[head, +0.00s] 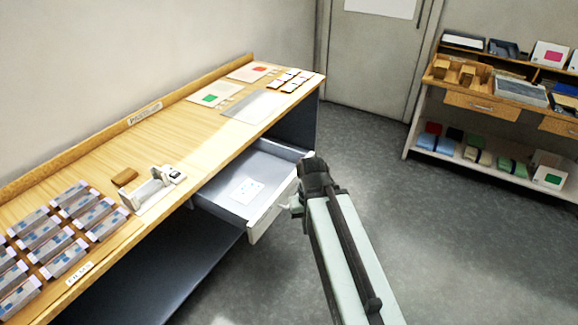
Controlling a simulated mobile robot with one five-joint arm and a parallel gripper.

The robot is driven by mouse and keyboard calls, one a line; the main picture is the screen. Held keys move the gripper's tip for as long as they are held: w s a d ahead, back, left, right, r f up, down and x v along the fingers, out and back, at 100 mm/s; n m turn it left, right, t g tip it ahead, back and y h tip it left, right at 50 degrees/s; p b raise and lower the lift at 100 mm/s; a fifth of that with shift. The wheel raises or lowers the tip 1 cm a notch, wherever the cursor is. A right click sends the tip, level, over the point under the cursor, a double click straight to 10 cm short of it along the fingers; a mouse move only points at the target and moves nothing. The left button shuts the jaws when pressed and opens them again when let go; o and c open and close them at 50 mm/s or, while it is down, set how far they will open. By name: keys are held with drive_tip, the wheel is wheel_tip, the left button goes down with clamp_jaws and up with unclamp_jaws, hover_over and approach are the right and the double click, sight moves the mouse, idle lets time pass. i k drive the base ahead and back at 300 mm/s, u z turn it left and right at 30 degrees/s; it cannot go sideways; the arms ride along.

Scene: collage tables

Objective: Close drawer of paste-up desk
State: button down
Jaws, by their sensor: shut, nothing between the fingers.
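The paste-up desk (185,118) is a long wooden-topped desk along the left wall. Its drawer (233,205) is pulled out toward the right, under the desktop's front edge. A white sheet with small marks lies in the drawer. My gripper (291,203) is at the outer side of the drawer front (272,214), close to its right part. It is shut with nothing in it. Part of the drawer front is hidden behind my gripper and arm, and I cannot tell whether they touch.
Several small boxes (46,237) and a tape dispenser (154,188) stand on the desktop, with cards (214,94) farther back. A shelf unit (487,107) stands at the right by a closed door (371,55). The grey floor (440,240) between is clear.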

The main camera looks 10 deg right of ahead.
sight(272, 165)
drive_tip(key=u, duration=0.6)
drive_tip(key=i, duration=1.5)
drive_tip(key=z, duration=0.05)
